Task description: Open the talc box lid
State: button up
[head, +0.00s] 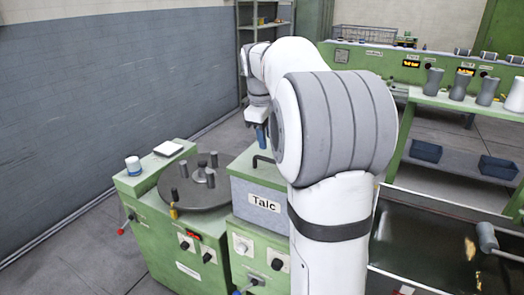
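The talc box (239,198) is a blue-grey box with a white "Talc" label, set in the green machine in the lower middle of the head view. Its lid (243,166) is a flat grey-green top that appears to lie closed. A dark bent handle (262,159) stands on the lid, partly behind my arm. My gripper (262,137) points down above the handle, with a blue fingertip showing. It appears slightly apart from the handle. My arm hides the right part of the box and lid. I cannot tell whether the gripper is open or shut.
A dark round turntable (209,191) with several upright pegs is left of the box. A dark tray (440,250) lies right of my arm. Grey cups (433,82) stand on a rear shelf.

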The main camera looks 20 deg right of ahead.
aim_at(268, 159)
jog(key=f, duration=0.4)
jog(key=d+f, duration=0.1)
jog(key=f, duration=0.1)
jog(key=shift+w+f, duration=0.3)
jog(key=shift+w, duration=0.1)
jog(key=c, duration=0.7)
grip_shut()
jog(key=shift+a, duration=0.15)
